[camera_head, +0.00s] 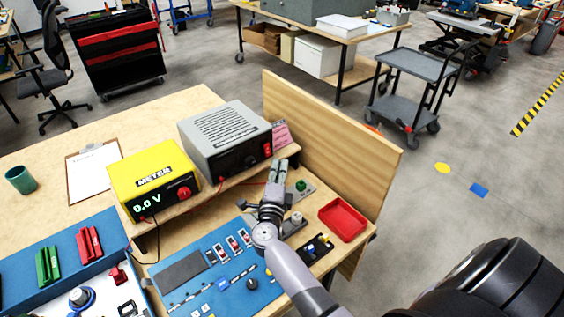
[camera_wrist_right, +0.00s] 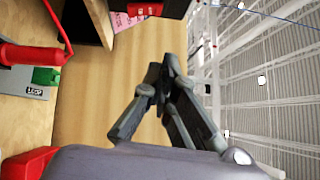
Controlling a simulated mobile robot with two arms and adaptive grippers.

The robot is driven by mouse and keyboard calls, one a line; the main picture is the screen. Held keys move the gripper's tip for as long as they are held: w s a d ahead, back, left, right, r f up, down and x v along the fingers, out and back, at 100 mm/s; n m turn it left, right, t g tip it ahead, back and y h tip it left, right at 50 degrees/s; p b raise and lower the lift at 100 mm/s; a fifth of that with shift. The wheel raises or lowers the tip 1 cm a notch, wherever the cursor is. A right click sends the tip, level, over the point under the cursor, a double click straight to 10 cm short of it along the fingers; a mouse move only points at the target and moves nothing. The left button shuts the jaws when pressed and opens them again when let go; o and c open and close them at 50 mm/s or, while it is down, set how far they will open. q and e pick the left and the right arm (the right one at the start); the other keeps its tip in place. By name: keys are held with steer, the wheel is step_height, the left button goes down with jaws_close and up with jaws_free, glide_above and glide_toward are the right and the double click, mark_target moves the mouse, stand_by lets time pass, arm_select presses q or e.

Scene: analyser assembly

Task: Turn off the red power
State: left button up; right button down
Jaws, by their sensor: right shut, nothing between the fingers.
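The grey power box (camera_head: 226,136) stands on the wooden shelf at the back of the bench. A small red switch (camera_head: 267,149) is at the right end of its front face; whether it is on or off is too small to tell. A red part of the box front (camera_wrist_right: 146,9) shows at the top edge of the right wrist view. My right gripper (camera_head: 279,163) is shut and empty, close in front of and a little below the switch, apart from it as far as I can tell. Its fingers (camera_wrist_right: 166,75) meet in the wrist view. My left gripper is not in view.
The yellow meter (camera_head: 155,180) reads 0.0 V, left of the box. A wooden panel (camera_head: 330,150) rises at the right. A red tray (camera_head: 342,220), a green button (camera_head: 301,186) and a blue board (camera_head: 215,275) lie near my arm. A pink note (camera_head: 281,135) is beside the box.

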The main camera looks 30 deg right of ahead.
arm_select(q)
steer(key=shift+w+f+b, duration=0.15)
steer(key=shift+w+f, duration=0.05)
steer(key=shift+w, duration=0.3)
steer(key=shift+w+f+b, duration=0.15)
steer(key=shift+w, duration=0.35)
arm_select(e)
steer(key=s+a+r, duration=0.1)
steer(key=s+a, duration=0.3)
steer(key=shift+s, duration=0.35)
steer(key=shift+a, duration=0.1)
steer(key=shift+w+a+r, duration=0.1)
